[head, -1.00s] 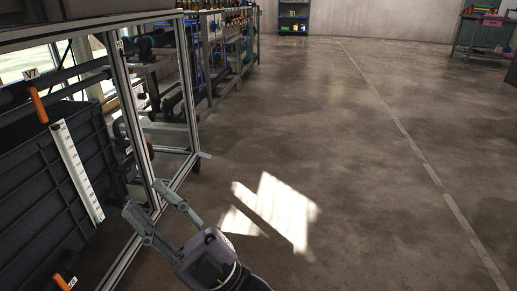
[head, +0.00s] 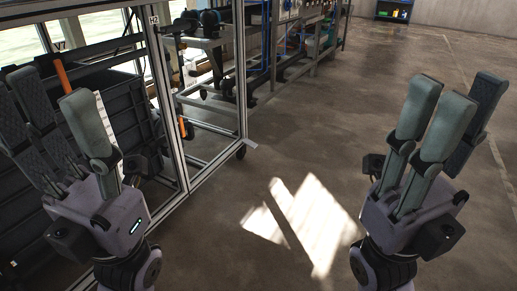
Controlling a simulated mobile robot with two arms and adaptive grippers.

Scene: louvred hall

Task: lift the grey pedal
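A small flat light-grey piece (head: 250,144) juts out at the foot of the aluminium frame, just above a dark caster. It may be the grey pedal, but it is too small to be sure. My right gripper (head: 458,95) is raised at the right over open floor, with its fingers spread and nothing between them. My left gripper (head: 48,88) is raised at the left, in front of the dark bin, with its fingers apart and empty. Neither gripper appears to touch the grey piece. My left gripper hides part of the bin and frame.
An aluminium frame (head: 241,75) stands at the left around a dark ribbed bin (head: 145,118). Orange-handled parts show beside it. A workbench with equipment (head: 300,40) runs behind. A blue shelf (head: 394,10) stands far back. The concrete floor (head: 330,130) in the middle is clear.

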